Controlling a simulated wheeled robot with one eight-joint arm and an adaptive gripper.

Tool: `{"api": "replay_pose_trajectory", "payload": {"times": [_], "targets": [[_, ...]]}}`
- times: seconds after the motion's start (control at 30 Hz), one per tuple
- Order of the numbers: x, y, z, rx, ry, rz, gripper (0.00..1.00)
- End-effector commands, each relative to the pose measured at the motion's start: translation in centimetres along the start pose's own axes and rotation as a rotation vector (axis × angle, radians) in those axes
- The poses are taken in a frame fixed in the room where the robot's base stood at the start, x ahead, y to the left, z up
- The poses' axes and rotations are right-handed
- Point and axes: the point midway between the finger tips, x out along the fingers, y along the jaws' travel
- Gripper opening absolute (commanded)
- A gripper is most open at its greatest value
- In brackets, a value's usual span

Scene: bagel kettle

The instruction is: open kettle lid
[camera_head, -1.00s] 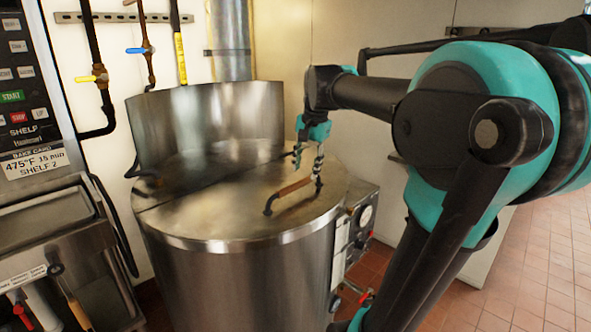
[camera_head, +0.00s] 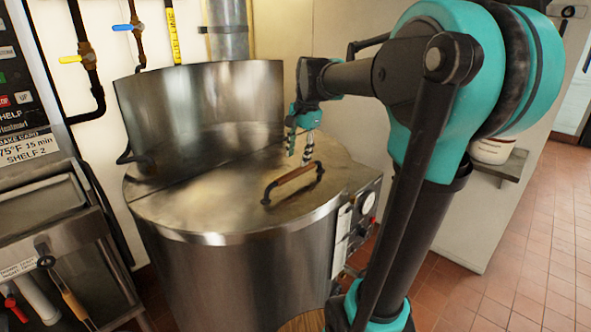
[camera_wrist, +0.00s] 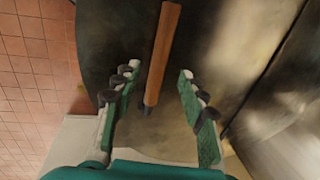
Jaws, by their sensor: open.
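The kettle (camera_head: 225,270) is a large steel drum with a flat round lid (camera_head: 215,205) lying closed over its front part. A wooden handle bar (camera_head: 292,178) on black posts stands on the lid's right side. My gripper (camera_head: 299,158) is just behind the far end of the handle, above the lid. In the wrist view the handle (camera_wrist: 162,60) runs up the picture, and its near end lies between the open fingers of my gripper (camera_wrist: 152,83). Neither finger visibly touches it.
A curved steel guard (camera_head: 205,100) rises behind the lid. A control box with a dial (camera_head: 367,203) is fixed to the kettle's right side. Tiled floor (camera_head: 530,240) is clear at right.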

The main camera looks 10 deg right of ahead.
Motion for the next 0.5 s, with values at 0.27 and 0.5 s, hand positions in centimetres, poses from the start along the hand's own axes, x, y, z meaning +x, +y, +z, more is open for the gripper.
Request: {"api": "replay_pose_trajectory", "payload": {"times": [0.27,0.5], "targets": [[4.5,0.0,0.0,-0.001,0.0,0.0,0.42],[6.0,0.0,0.0,-0.001,0.0,0.0,0.42]]}}
